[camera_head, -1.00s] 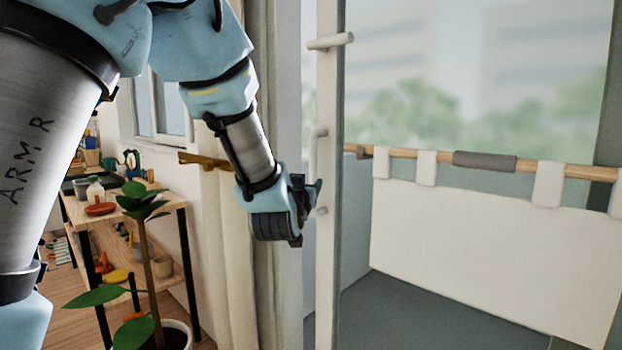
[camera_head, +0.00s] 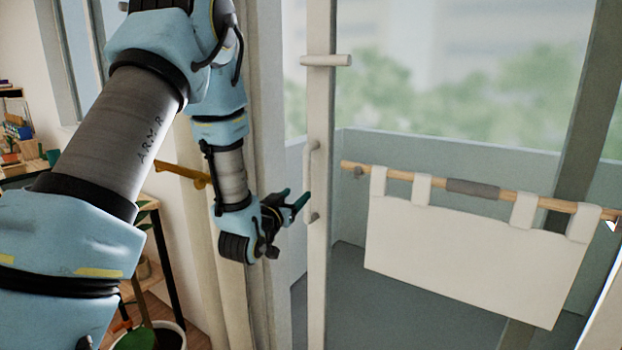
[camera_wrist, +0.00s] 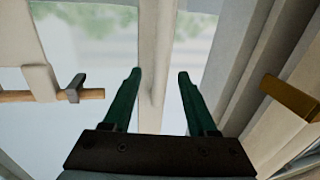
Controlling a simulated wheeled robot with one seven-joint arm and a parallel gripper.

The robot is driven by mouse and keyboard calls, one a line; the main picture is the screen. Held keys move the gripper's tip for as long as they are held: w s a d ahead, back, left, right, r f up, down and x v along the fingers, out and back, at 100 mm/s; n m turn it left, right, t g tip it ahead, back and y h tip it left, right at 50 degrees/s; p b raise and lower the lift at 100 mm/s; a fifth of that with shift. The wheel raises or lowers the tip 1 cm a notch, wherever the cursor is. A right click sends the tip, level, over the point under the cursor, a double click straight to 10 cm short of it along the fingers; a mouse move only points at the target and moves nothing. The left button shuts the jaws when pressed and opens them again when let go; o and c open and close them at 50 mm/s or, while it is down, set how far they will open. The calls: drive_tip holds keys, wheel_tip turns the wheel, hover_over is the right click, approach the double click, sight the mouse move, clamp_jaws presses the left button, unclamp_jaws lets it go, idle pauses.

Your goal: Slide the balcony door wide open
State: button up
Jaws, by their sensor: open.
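The balcony door's upright white stile (camera_head: 318,270) runs from top to bottom of the head view. A slim vertical pull handle (camera_head: 308,172) is on its left side. My gripper (camera_head: 297,204) is open and empty, left of the stile, with its fingers pointing toward the handle's lower end. I cannot tell whether a finger touches the handle. In the wrist view, the stile (camera_wrist: 156,50) shows between the two spread green fingertips (camera_wrist: 159,74). A pale strip shows beyond the left side of the stile in the head view; I cannot tell whether it is glass or an open gap.
A wooden rod (camera_head: 420,180) with a hanging white cloth (camera_head: 470,255) spans the right. A white peg (camera_head: 326,60) sticks out across the stile. A brass hook (camera_head: 183,173) and a pale curtain (camera_head: 213,270) are left of my gripper. A potted plant (camera_head: 135,338) is at lower left.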

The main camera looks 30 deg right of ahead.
sight(306, 184)
drive_tip(key=p+x, duration=0.3)
drive_tip(key=x, duration=0.4)
drive_tip(key=shift+w+d+r, duration=0.1)
drive_tip(key=shift+w+r, duration=0.05)
drive_tip(key=shift+w, duration=0.05)
drive_tip(key=shift+w+d, duration=0.45)
drive_tip(key=shift+d, duration=0.1)
clamp_jaws()
idle(0.6)
